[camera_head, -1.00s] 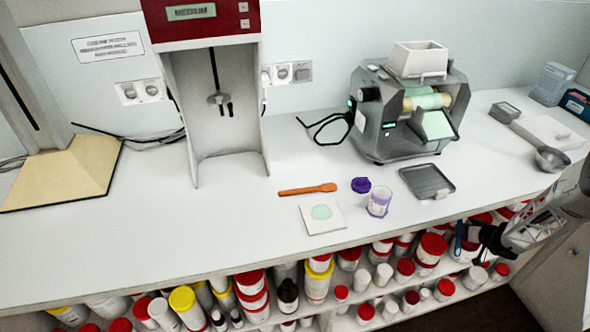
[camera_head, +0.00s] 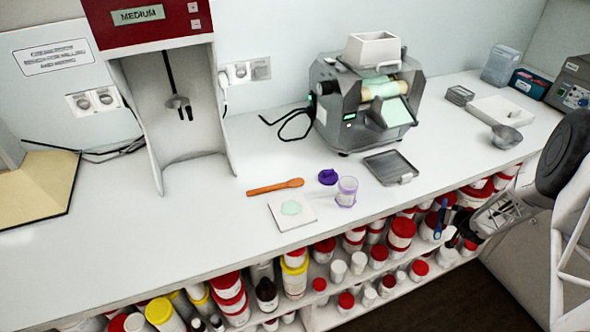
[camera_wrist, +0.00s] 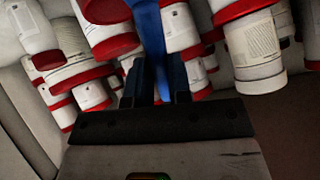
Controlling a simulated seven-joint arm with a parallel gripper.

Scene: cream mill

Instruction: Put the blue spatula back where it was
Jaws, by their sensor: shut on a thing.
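My gripper (camera_head: 447,231) is at the lower right in the head view, in front of the shelf below the counter. It is shut on the blue spatula (camera_head: 440,218), which stands up roughly vertical from the jaws. In the wrist view the blue spatula (camera_wrist: 151,40) runs between the two dark fingers of my gripper (camera_wrist: 158,85) towards the top edge. Its far end is out of that view. The counter top (camera_head: 400,225) lies above and to the left of the gripper.
Several red-lidded jars (camera_head: 401,232) fill the shelf right behind the gripper. On the counter are a roller mill (camera_head: 365,100), a grey tray (camera_head: 388,168), a purple-rimmed cup (camera_head: 346,192), a purple lid (camera_head: 327,177), an orange spatula (camera_head: 275,187) and a white tile (camera_head: 280,215). The counter's front left is clear.

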